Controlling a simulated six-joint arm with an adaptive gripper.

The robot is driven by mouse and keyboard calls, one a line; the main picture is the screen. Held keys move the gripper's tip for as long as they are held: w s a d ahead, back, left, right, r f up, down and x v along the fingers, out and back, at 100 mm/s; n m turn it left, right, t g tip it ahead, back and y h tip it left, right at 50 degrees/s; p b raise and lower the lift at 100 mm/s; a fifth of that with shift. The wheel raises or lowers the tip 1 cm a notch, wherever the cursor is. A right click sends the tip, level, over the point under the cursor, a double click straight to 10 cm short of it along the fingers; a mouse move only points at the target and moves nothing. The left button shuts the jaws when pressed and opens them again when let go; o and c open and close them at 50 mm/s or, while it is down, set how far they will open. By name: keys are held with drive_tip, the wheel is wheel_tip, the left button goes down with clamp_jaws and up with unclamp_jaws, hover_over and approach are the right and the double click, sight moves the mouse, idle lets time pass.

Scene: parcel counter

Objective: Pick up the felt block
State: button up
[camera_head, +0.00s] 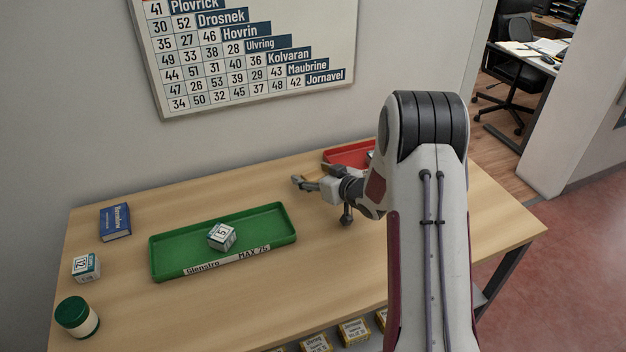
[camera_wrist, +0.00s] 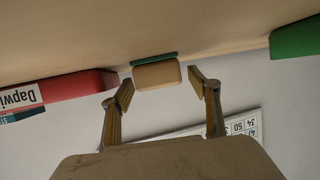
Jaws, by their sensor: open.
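A tan block with a green layer on its table side, likely the felt block (camera_wrist: 157,75), shows in the wrist view, where the picture is upside down. It sits at the table, ahead of and between the two fingers of my gripper (camera_wrist: 162,87). The fingers are apart, with visible gaps on both sides of the block. In the head view my gripper (camera_head: 303,184) is low over the table, right of the green tray and in front of the red tray. I cannot make out the block there; my gripper and arm probably hide it.
A green tray (camera_head: 165,262) holds a white numbered box (camera_head: 222,236). A red tray (camera_head: 347,154) stands by the wall behind my gripper. A blue book (camera_head: 115,222), another numbered box (camera_head: 86,267) and a green-lidded jar (camera_head: 77,317) are at the left. The front table is clear.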

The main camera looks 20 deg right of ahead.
sight(313, 174)
drive_tip(key=c, duration=1.2)
drive_tip(key=shift+r, duration=5.05)
